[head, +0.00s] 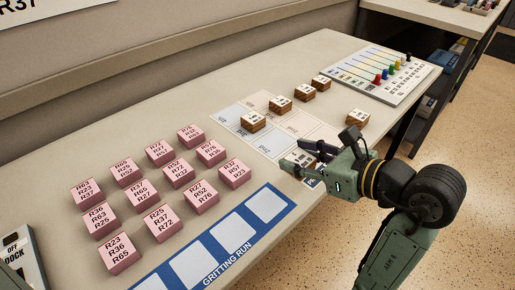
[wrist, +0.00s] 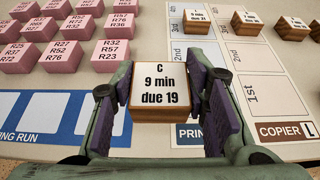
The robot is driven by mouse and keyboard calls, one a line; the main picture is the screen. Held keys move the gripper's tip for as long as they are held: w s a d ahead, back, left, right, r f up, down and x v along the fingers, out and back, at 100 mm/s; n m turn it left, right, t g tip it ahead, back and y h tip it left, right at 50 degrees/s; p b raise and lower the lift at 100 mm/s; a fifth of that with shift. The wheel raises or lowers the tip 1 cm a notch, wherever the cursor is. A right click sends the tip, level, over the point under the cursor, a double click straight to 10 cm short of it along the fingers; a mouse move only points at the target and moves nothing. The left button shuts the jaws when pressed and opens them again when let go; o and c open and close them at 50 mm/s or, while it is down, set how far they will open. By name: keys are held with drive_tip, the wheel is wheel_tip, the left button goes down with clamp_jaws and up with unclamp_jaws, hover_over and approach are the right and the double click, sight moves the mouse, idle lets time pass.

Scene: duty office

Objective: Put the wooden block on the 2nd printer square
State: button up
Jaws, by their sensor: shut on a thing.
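My gripper (wrist: 165,100) is shut on a wooden block (wrist: 159,92) with a white label reading C, 9 min, due 19. The block is upright between the dark purple pads. In the wrist view it covers the near end of the printer column. The 2nd printer square (wrist: 203,54), pale blue, lies just beyond the held block and looks bare. Another labelled wooden block (wrist: 196,20) stands farther up the printer column. In the head view my gripper (head: 313,155) is over the near edge of the sheet, with the held block mostly hidden.
A wooden block (wrist: 247,22) is in the copier column. More wooden blocks (head: 303,92) stand beyond, and one (head: 357,117) stands at the right. Pink blocks (head: 160,152) and the blue gritting strip (head: 230,240) lie left. A board with coloured pegs (head: 375,78) is at the back.

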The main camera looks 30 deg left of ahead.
drive_tip(key=shift+s+f, duration=0.1)
drive_tip(key=shift+s, duration=0.25)
drive_tip(key=shift+a, duration=0.15)
drive_tip(key=p, duration=0.4)
hover_over(277, 141)
drive_tip(key=shift+s+d+f, duration=0.35)
drive_tip(key=shift+s+f, duration=0.05)
drive_tip(key=shift+f, duration=0.3)
drive_tip(key=f, duration=0.2)
drive_tip(key=w+f+p, duration=0.1)
drive_tip(key=shift+a+f, duration=0.15)
drive_tip(key=shift+a, duration=0.2)
drive_tip(key=shift+f, duration=0.2)
drive_tip(key=shift+f, duration=0.2)
drive_tip(key=o, duration=1.1)
drive_tip(key=shift+o, duration=0.2)
drive_tip(key=shift+r, duration=0.15)
